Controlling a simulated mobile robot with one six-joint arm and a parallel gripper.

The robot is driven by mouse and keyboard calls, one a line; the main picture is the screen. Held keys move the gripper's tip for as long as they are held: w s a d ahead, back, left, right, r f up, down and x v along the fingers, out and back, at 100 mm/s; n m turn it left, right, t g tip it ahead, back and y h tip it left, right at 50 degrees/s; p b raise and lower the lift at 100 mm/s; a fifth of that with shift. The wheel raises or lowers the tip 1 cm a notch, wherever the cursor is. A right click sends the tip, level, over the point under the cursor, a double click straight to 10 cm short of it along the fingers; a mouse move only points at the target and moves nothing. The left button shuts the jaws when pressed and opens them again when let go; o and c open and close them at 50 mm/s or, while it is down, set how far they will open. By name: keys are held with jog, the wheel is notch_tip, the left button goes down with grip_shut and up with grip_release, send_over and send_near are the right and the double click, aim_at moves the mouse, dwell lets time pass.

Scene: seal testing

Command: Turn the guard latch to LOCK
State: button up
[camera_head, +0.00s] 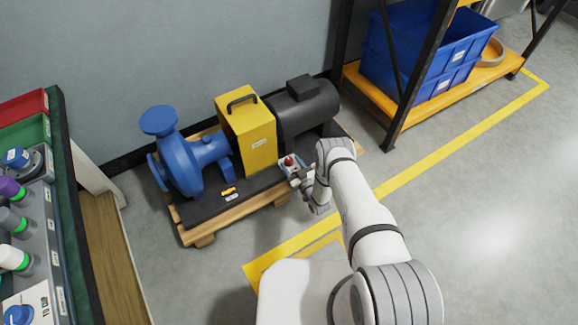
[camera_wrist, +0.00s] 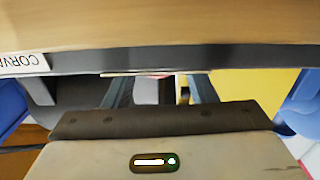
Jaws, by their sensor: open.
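The yellow guard (camera_head: 247,140) stands between the blue pump (camera_head: 187,163) and the dark motor (camera_head: 306,108); part of it shows in the wrist view (camera_wrist: 255,88). My gripper (camera_head: 290,170) is low at the front edge of the pump base, in front of the motor. A small red-topped part (camera_head: 288,161) is at its fingertips. In the wrist view my open gripper (camera_wrist: 160,91) has one finger on each side of a small grey part (camera_wrist: 146,91). Contact cannot be told. A small yellow piece (camera_head: 228,191) lies on the base before the pump. No latch lettering is readable.
The dark base sits on a wooden pallet (camera_head: 256,213). In the wrist view a wooden surface (camera_wrist: 160,25) fills the top, close by. A rack with blue bins (camera_head: 410,55) stands at the right, a bench (camera_head: 75,220) at the left. Floor in front is clear.

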jog(key=shift+w, duration=0.1)
jog(key=shift+c, duration=0.5)
jog(key=c, duration=0.9)
jog(key=shift+o, duration=0.2)
jog(key=shift+w+d+f+n+g+y+b, duration=0.1)
jog(key=shift+w+n+g+y+b, duration=0.05)
jog(key=shift+n+g+y+b, duration=1.15)
jog(key=shift+n+y+b, duration=0.1)
jog(key=shift+y, duration=0.3)
jog(key=o, duration=1)
jog(key=shift+c, duration=0.2)
jog(key=shift+d, duration=0.1)
